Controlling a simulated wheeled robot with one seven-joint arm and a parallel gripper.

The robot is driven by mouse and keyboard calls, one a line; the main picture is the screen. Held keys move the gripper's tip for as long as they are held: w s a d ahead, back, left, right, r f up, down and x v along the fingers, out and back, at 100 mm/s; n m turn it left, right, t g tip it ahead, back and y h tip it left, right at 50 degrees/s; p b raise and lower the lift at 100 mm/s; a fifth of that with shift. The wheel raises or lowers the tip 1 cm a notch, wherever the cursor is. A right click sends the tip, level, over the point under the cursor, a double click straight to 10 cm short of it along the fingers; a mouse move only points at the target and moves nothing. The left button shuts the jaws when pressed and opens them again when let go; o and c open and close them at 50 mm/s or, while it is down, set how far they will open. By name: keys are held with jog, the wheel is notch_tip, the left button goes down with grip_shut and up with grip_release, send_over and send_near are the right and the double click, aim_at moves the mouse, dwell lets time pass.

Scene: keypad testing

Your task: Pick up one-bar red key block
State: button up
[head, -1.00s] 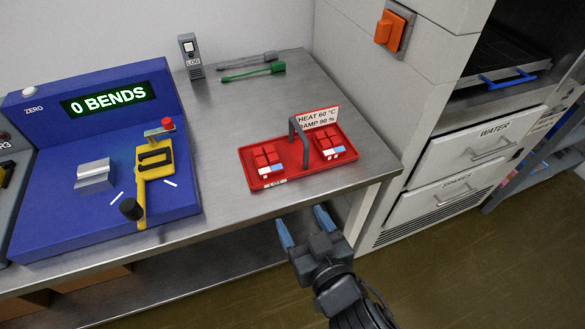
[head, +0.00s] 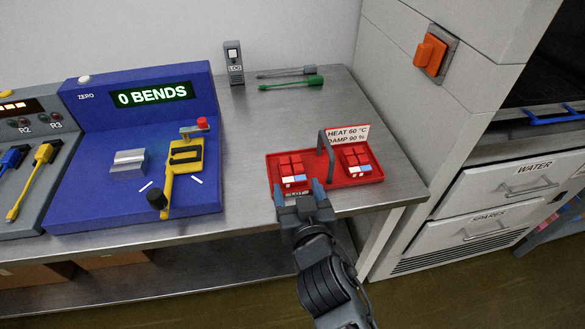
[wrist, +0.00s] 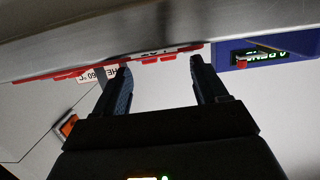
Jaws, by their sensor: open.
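Two red key blocks, a left one (head: 290,165) and a right one (head: 355,158), sit in a red tray (head: 342,184) on the steel bench. Both show white and blue patches toward the front; their bar markings are too small to tell apart. A grey carrying handle (head: 325,150) stands between them. My gripper (head: 299,189) is open and empty at the tray's front edge, in front of the left block.
A blue bend tester (head: 100,205) reading "0 BENDS" stands left of the tray. A sign (head: 347,134) stands at the tray's back. A cabinet (head: 470,220) stands right of the bench.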

aim_at(294, 173)
jog(key=x, duration=0.3)
jog(key=p+x, duration=0.1)
jog(key=shift+w+r, duration=0.25)
jog(key=shift+w+f, duration=0.2)
jog(key=shift+w, duration=0.25)
jog(key=shift+c, duration=0.3)
jog(key=c, duration=0.7)
